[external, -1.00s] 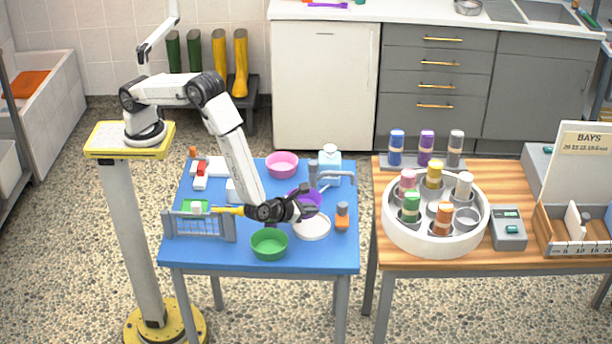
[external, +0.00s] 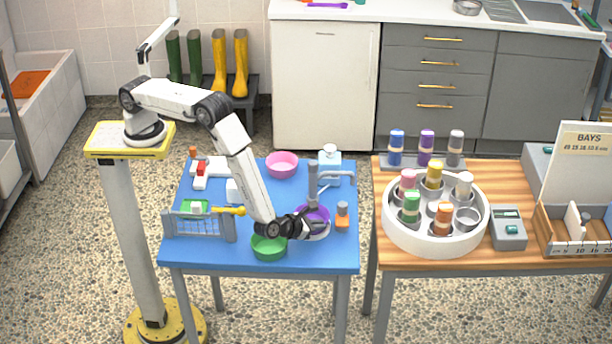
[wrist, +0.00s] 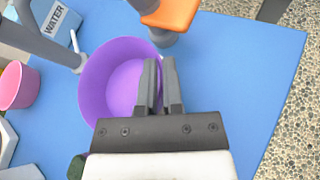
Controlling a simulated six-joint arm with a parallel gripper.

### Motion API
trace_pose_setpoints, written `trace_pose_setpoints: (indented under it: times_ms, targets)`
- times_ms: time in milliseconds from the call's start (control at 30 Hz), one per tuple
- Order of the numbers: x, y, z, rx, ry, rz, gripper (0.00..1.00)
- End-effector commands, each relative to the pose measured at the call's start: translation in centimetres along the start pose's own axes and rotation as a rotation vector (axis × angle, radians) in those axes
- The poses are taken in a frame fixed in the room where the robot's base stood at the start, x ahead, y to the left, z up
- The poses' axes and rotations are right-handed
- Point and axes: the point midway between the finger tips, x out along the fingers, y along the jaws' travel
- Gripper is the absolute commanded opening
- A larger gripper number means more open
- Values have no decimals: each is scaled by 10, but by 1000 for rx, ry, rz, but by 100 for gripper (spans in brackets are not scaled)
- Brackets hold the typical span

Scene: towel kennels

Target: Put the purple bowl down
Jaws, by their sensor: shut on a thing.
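The purple bowl (external: 318,215) is on the right part of the blue table, over the white round disc (external: 322,237), which it mostly covers in the external view. I cannot tell whether the bowl touches the disc. My gripper (external: 306,222) is at the bowl's near left side. In the wrist view the purple bowl (wrist: 105,80) looks upright and empty, and my gripper (wrist: 161,75) is shut on its rim. The disc is not visible there.
A grey tap-like post (external: 313,185) stands right behind the bowl, with a water container (external: 329,160) beyond. A green bowl (external: 268,246) sits just left in front; a pink bowl (external: 282,164) is at the back.

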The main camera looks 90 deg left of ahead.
Motion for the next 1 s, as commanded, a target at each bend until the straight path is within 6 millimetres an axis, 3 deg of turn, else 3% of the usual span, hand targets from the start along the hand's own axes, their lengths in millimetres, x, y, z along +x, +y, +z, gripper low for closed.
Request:
trace_pose_setpoints:
  times_ms: [500,633,1000]
  targets:
    - [3,-2,-6,-1,-1,0,0]
    - [3,-2,-7,-1,-1,-1,43]
    - [3,-2,-6,-2,-1,-1,43]
